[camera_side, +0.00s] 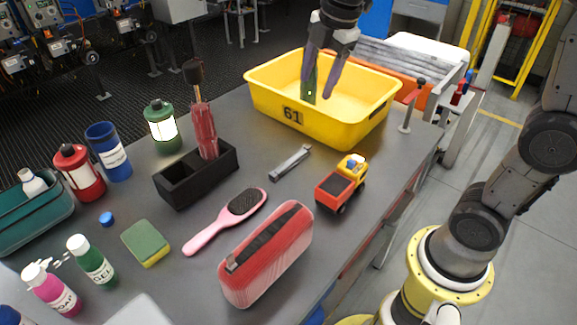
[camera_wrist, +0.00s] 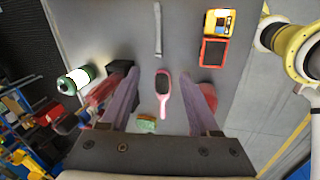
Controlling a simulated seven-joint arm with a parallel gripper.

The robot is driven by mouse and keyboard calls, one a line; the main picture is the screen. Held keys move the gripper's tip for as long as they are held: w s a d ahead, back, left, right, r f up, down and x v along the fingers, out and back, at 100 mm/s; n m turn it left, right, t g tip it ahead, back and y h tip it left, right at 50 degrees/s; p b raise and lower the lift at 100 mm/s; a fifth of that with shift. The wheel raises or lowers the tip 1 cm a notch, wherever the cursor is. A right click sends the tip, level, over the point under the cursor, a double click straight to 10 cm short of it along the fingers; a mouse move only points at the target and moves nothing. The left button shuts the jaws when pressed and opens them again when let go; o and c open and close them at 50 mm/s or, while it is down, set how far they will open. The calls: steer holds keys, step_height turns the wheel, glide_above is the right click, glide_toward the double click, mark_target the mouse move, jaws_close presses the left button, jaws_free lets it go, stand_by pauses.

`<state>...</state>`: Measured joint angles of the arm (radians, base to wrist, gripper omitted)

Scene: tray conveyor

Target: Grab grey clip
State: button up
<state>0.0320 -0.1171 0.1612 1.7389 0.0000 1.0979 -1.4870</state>
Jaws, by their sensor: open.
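The grey clip (camera_side: 290,163) lies flat on the dark table, between the black two-part holder and the toy truck. In the wrist view the slim grey clip (camera_wrist: 157,28) lies at the top centre, beyond my fingertips. My gripper (camera_side: 321,88) shows over the yellow bin in the side view, its fingers spread. In the wrist view my gripper (camera_wrist: 164,78) is open, with no object gripped between its fingers. The clip is clear of both fingers.
The black holder (camera_side: 183,188) bears an upright red umbrella (camera_side: 203,130). A toy truck (camera_side: 340,185), pink hairbrush (camera_side: 216,218) and red case (camera_side: 268,255) surround the clip. Bare table lies around the clip.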

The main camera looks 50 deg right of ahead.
steer(key=w+f+n+g, duration=0.1)
steer(key=w+f, duration=0.4)
steer(key=w, duration=0.1)
steer(key=g, duration=0.2)
glide_above(291, 161)
steer(key=f, duration=1.4)
steer(key=shift+w+d+f, duration=0.15)
steer(key=shift+w+f, duration=0.15)
steer(key=shift+f, duration=0.1)
steer(key=shift+s+f, duration=0.15)
steer(key=shift+f, duration=1.35)
steer(key=shift+s+f, duration=0.15)
steer(key=shift+f, duration=1.3)
jaws_close()
